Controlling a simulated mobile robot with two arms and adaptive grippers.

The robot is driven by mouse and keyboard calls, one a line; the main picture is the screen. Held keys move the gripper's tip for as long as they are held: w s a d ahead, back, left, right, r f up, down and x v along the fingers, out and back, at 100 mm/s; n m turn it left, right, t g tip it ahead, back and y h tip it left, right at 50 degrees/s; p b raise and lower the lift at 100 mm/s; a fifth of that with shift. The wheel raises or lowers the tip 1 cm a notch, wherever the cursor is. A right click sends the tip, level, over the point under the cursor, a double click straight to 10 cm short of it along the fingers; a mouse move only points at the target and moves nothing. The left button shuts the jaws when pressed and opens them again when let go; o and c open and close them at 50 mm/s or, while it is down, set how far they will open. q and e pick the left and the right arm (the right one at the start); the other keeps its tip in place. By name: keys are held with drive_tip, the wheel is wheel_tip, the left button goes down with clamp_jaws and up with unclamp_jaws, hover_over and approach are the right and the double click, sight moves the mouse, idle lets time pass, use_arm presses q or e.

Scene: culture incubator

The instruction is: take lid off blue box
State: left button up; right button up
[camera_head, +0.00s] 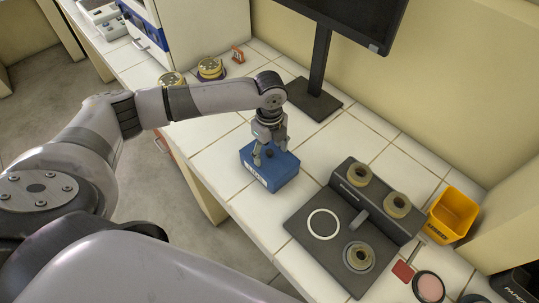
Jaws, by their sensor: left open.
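The blue box (283,178) sits on the white tiled bench in the middle of the view. Its lid (287,162) is on top, blue, with a small dark knob near its middle. My left gripper (263,157) points down right over the lid with its fingers open. The fingers are around or beside the knob; I cannot tell which, nor whether they touch the lid. My right gripper is not in view.
A dark device (301,252) with several round tan-ringed parts stands right of the box. A yellow bin (452,214) is farther right. A monitor stand (314,98) is behind. Brass-coloured round items (210,67) lie at the back left.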

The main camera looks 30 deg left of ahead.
use_arm(q)
drive_tip(key=shift+s, duration=0.3)
drive_tip(key=c, duration=1.2)
drive_tip(key=shift+w+d+f, duration=0.1)
drive_tip(key=shift+f, duration=0.05)
clamp_jaws()
